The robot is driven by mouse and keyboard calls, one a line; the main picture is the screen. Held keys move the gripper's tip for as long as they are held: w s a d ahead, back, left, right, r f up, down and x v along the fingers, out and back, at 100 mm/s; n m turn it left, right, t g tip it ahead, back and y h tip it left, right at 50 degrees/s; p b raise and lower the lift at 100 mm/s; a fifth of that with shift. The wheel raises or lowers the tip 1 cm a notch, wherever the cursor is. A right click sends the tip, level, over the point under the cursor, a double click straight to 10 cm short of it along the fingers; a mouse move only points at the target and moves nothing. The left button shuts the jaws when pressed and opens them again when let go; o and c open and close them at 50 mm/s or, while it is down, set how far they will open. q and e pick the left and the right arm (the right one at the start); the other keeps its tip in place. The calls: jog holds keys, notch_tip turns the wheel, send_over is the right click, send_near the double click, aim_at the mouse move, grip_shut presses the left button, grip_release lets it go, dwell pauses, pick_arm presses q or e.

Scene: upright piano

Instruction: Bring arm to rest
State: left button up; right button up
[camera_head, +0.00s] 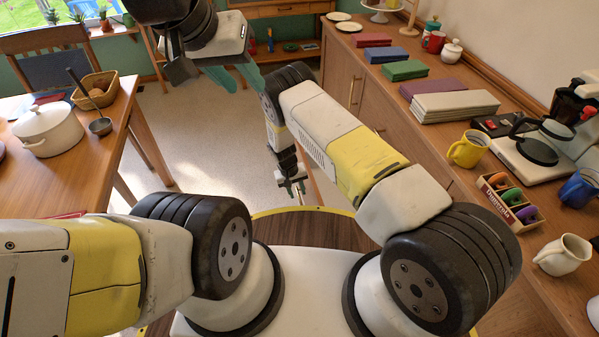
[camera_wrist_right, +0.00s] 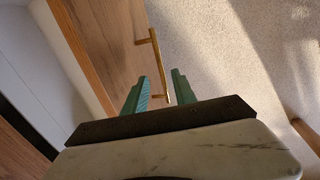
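My left gripper (camera_head: 243,80) is high in the head view, over the floor between the table and the counter. Its two teal fingers are apart and nothing shows between them. My right arm bends forward and then hangs down. My right gripper (camera_head: 291,187) hangs low above the floor, just beyond the brown top of my base. In the right wrist view its teal fingers (camera_wrist_right: 159,92) are apart and empty. They point toward a wooden cabinet front with a brass handle (camera_wrist_right: 154,62), which appears beyond the fingers. I cannot tell the distance.
The wooden table (camera_head: 100,165) at left carries a white pot (camera_head: 48,130) and a basket (camera_head: 96,90). The counter (camera_head: 395,88) at right holds books, mugs (camera_head: 468,150) and a coffee maker (camera_head: 535,145). Open carpet (camera_head: 215,150) lies between them.

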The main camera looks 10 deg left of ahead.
jog(key=shift+r, duration=0.4)
